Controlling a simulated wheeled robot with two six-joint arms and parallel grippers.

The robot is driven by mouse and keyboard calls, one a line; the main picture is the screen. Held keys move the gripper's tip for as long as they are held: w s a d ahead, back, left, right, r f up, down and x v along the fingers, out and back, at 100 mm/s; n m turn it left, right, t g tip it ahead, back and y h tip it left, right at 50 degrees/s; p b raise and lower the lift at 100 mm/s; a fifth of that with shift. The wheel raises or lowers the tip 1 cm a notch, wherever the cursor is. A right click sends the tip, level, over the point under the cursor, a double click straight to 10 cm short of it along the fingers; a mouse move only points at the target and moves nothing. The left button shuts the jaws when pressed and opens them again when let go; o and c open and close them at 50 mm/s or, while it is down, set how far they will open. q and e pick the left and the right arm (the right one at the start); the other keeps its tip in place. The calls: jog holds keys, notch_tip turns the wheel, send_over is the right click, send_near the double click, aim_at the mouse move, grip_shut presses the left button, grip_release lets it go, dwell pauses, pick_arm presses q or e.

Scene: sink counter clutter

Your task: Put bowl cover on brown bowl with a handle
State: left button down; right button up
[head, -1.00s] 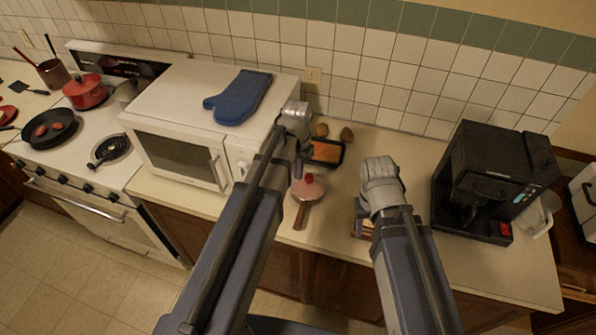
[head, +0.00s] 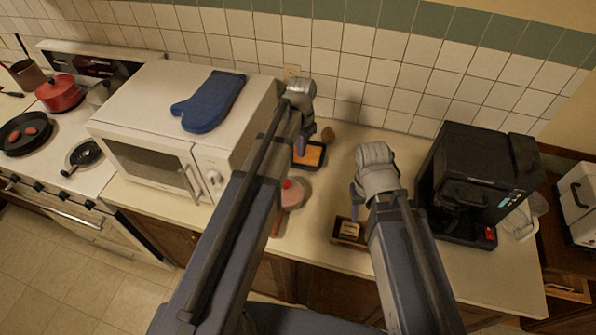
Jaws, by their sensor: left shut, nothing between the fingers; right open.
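The brown bowl with a handle (head: 276,224) stands on the counter between my arms, its handle toward the front edge. A pale pinkish round cover with a red knob (head: 287,184) appears to lie on top of it; my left arm hides part of both, so I cannot tell how well it is seated. My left gripper (head: 300,147) is shut and empty, above and behind the bowl near an orange-filled tray. My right gripper (head: 356,203) is open and empty, to the right of the bowl; my own arm partly hides its fingers.
The dark tray with orange contents (head: 311,156) and a brown round item (head: 328,134) are behind the bowl. A small wooden box (head: 346,232) lies below my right gripper. The microwave (head: 150,159) with a blue mitt (head: 209,103) is left, the black coffee maker (head: 480,180) right.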

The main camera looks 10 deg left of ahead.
aim_at(289, 181)
pick_arm(q)
jog(key=s+f+b, duration=0.1)
jog(key=f+b, duration=0.2)
jog(key=s+a+f+b, duration=0.1)
jog(key=f+b, duration=0.2)
jog(key=s+f+b, duration=0.1)
jog(key=f+b, duration=0.3)
jog(key=shift+s+a, duration=0.4)
jog(key=shift+s, duration=0.05)
jog(key=shift+s+a, duration=0.2)
jog(key=shift+s, duration=0.3)
jog(key=shift+s+a, duration=0.2)
jog(key=shift+s, duration=0.3)
jog(key=shift+w+r, duration=0.1)
jog(key=shift+w, duration=0.1)
